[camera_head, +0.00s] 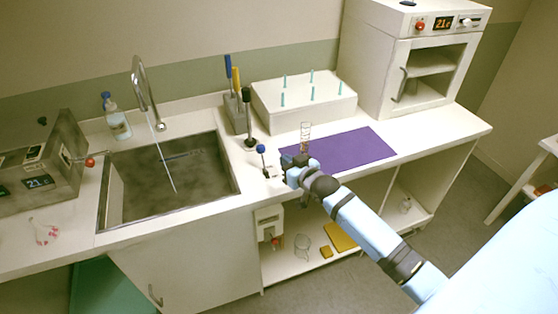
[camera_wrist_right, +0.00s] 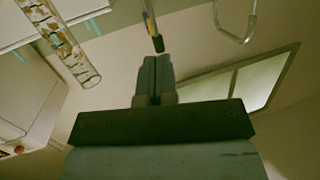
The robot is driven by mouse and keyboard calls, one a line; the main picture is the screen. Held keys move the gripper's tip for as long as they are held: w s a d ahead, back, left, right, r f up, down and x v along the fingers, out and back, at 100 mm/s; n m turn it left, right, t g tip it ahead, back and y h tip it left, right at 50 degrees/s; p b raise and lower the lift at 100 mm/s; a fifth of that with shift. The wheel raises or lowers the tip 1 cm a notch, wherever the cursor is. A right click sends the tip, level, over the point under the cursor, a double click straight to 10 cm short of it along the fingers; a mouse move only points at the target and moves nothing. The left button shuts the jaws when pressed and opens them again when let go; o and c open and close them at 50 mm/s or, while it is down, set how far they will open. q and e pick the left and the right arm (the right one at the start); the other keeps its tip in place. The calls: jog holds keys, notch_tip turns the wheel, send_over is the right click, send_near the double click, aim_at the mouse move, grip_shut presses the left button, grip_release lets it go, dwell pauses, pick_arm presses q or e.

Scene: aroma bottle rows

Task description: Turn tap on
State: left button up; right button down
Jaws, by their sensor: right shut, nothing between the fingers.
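The tap (camera_head: 141,82) is a curved metal spout at the back of the sink (camera_head: 128,195). A thin pale streak runs from its spout down into the basin and looks like a water stream. A small dark lever with a blue knob (camera_head: 261,149) stands on the counter right of the sink. My right gripper (camera_head: 287,166) is just right of this lever, above the counter; I cannot tell whether they touch. In the wrist view the right gripper (camera_wrist_right: 154,62) is shut and empty, and a curved metal spout (camera_wrist_right: 236,35) shows at the top. My left gripper is not in view.
A black-topped stand (camera_head: 247,120), a glass coil tube (camera_head: 305,138) and a purple mat (camera_head: 352,149) are near the gripper. A white block with pegs (camera_head: 300,110) stands behind. A soap bottle (camera_head: 116,120) is left of the tap. The mat is mostly bare.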

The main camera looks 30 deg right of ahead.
jog(key=shift+s+d+r, duration=0.1)
jog(key=shift+s+r, duration=0.25)
jog(key=shift+s, duration=0.3)
jog(key=shift+s+r, duration=0.35)
jog(key=shift+s, duration=0.25)
jog(key=shift+s+d+r, duration=0.1)
jog(key=shift+s+r, duration=0.25)
jog(key=shift+s, duration=0.3)
